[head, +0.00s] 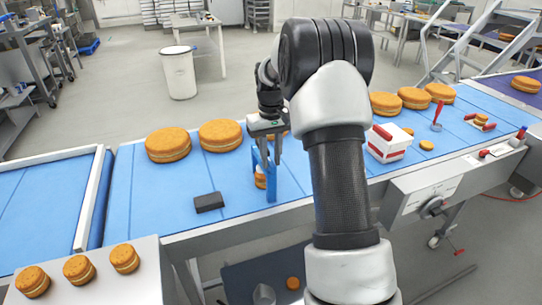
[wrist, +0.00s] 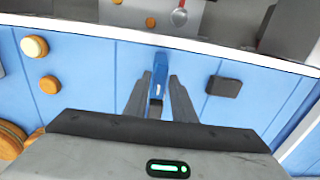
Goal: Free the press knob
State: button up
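A small blue upright frame, seemingly the press (head: 271,178), stands on the blue belt with an orange round (head: 260,180) at its foot. My gripper (head: 268,130) points down at the top of this frame. In the wrist view the two dark fingers (wrist: 158,92) are apart, with the blue frame (wrist: 160,66) showing between them. I cannot tell whether they touch it. The press knob is not clearly visible; my gripper covers the frame's top. A dark block (head: 208,202) lies on the belt left of the frame; it also shows in the wrist view (wrist: 224,86).
Large filled rounds (head: 168,145) sit along the belt's far side. A white box with red bars (head: 388,143) and a red paddle (head: 437,115) stand to the right. Small rounds (head: 79,269) sit on a front-left table. Belt left of the dark block is clear.

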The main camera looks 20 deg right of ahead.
aim_at(271, 162)
notch_tip(271, 162, up, 17)
jog(key=shift+r+p, duration=0.2)
jog(key=shift+p, duration=0.2)
dwell(0.4)
